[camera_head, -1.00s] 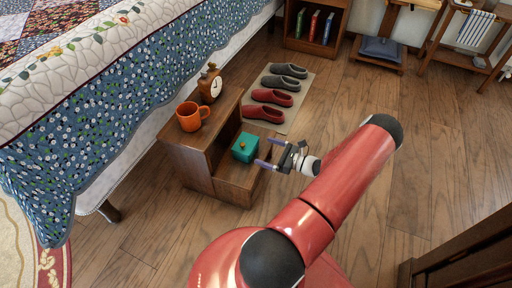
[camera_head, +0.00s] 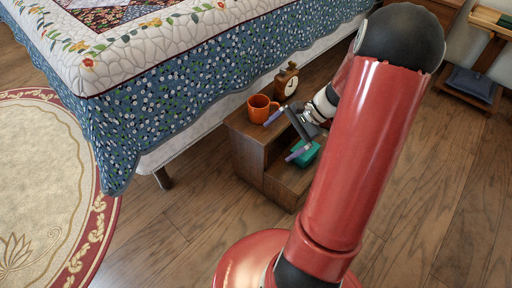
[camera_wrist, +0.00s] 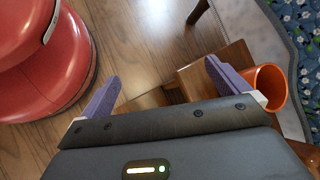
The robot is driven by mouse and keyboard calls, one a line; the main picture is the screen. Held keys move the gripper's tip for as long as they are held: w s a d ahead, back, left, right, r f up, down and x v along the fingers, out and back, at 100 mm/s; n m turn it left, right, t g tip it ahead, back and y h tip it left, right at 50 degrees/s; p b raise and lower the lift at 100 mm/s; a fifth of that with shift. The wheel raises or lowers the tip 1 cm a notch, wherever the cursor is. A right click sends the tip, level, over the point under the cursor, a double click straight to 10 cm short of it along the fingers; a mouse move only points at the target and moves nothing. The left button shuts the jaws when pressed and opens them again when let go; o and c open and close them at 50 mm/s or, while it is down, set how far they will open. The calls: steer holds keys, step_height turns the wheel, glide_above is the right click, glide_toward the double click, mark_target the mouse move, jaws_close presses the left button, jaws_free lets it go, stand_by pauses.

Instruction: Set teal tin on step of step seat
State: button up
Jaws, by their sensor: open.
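The teal tin (camera_head: 308,154) sits on the lower step of the wooden step seat (camera_head: 249,149), partly hidden behind a finger of my gripper. My gripper (camera_head: 283,136) is open, its purple fingers spread above the step seat, with one near the orange mug and the other in front of the tin. I cannot tell whether that finger touches the tin. In the wrist view, the open fingers of my gripper (camera_wrist: 170,88) show with the step seat (camera_wrist: 205,72) beyond. The tin does not show there.
An orange mug (camera_head: 262,108) and a brown clock (camera_head: 286,82) stand on the step seat's upper level. The bed (camera_head: 190,85) is close behind it. A round rug (camera_head: 45,170) lies at left. My arm hides much of the floor at right; the front floor is clear.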

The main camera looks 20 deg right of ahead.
steer(key=s+a+r+n+t+h, duration=0.1)
steer(key=s+a+r+n+h, duration=0.3)
steer(key=s+a+r+n, duration=0.3)
steer(key=s+a+r+n+t+h, duration=0.2)
steer(key=s+a+r+n+h, duration=0.2)
steer(key=r, duration=0.6)
steer(key=s+a+n, duration=0.2)
steer(key=a+n, duration=0.1)
steer(key=a, duration=0.1)
steer(key=shift+s+r+n+h, duration=0.3)
steer(key=shift+s+r, duration=0.1)
steer(key=shift+r, duration=0.1)
step_height(320, 180, up, 6)
steer(key=p, duration=0.6)
steer(key=shift+r+p, duration=0.2)
steer(key=shift+p, duration=0.1)
